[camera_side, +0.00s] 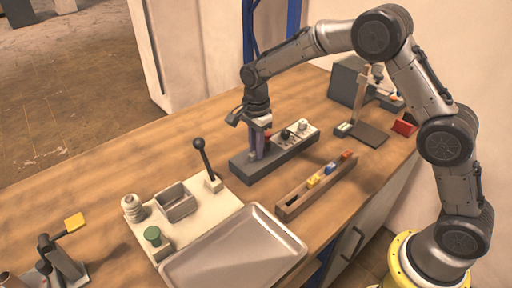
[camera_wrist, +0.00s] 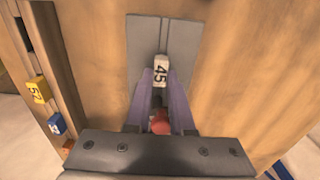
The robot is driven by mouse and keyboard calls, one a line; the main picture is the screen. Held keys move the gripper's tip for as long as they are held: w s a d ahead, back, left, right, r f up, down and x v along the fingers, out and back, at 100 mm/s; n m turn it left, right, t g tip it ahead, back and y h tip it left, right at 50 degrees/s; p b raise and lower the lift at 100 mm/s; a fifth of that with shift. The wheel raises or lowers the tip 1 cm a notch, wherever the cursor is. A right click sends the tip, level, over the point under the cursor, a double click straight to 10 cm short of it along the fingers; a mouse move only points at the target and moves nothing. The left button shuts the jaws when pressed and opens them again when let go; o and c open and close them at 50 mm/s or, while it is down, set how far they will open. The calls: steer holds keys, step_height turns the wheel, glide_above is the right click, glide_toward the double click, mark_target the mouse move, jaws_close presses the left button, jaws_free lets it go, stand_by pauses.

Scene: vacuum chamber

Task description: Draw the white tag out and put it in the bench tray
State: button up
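The white tag (camera_wrist: 160,72), marked 45, stands at the dark grey block (camera_wrist: 182,38) in the wrist view. My gripper (camera_wrist: 160,88) has its two purple fingers on either side of the tag, very near or touching it; whether they press on it I cannot tell. In the side view my gripper (camera_side: 258,150) points down over the left part of the dark grey block (camera_side: 245,168), and the tag is hidden there. A red part (camera_wrist: 160,122) shows between the fingers. The bench tray (camera_side: 178,272), wide, shallow and grey, lies at the front and looks empty.
A wooden rack (camera_side: 290,212) with yellow, blue and orange tags stands between the block and the bench's front edge. A pale panel (camera_side: 180,225) with a black-knobbed lever (camera_side: 199,145) is left of the block. A stand (camera_side: 368,134) is behind at right.

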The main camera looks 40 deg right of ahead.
steer(key=shift+r, duration=0.15)
jaws_close()
steer(key=shift+r, duration=3.2)
